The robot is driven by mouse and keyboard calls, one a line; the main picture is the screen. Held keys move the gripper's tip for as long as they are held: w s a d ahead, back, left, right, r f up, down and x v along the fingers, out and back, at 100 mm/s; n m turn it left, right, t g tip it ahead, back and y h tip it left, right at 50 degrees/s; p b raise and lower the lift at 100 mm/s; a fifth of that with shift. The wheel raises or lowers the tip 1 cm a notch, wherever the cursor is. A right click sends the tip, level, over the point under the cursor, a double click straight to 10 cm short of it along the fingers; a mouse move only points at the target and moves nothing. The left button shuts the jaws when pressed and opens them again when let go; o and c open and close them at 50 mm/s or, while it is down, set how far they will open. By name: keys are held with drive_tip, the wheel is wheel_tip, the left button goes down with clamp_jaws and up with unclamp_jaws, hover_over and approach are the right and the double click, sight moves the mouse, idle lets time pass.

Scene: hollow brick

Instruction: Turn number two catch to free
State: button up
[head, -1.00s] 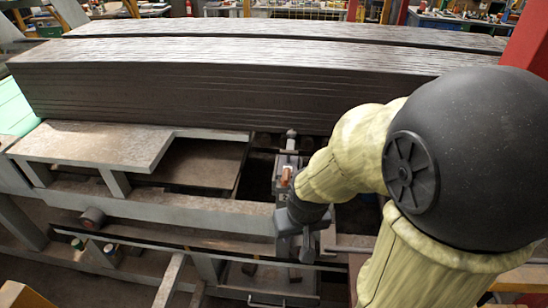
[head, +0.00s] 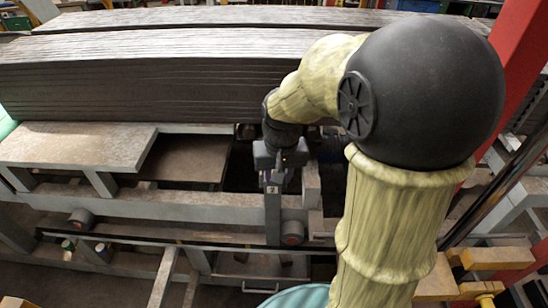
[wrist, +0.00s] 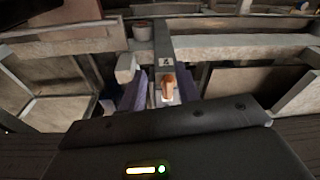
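An orange catch (wrist: 168,84) stands on a narrow grey upright in the wrist view. A small pale number plate (wrist: 165,62) sits beside it; in the head view this plate (head: 272,189) seems to read 2. My gripper (head: 276,176) points down over the upright in the head view and hides the catch there. In the wrist view my gripper (wrist: 160,92) is open, with one purplish finger on each side of the catch. The fingers look apart from it; I cannot tell whether either touches.
A long dark ridged stack (head: 130,85) lies close behind my gripper. A grey rail (head: 150,205) runs along the front, with a round reddish end cap (head: 292,232) near the upright. A flat grey panel (head: 75,145) lies to the left. A red post (head: 515,55) stands at the right.

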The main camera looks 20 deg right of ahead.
drive_tip(key=w+r+m+g+p, duration=0.1)
drive_tip(key=w+r+m+p, duration=0.1)
drive_tip(key=w+r, duration=0.5)
wheel_tip(320, 180, up, 6)
drive_tip(key=shift+d+r+g+p, duration=0.1)
drive_tip(key=shift+d+g+p, duration=0.25)
drive_tip(key=shift+p, duration=0.55)
drive_tip(key=shift+w, duration=0.1)
wheel_tip(320, 180, down, 18)
drive_tip(key=p, duration=0.3)
drive_tip(key=shift+r, duration=0.25)
drive_tip(key=shift+c, duration=0.2)
clamp_jaws()
drive_tip(key=shift+d, duration=0.1)
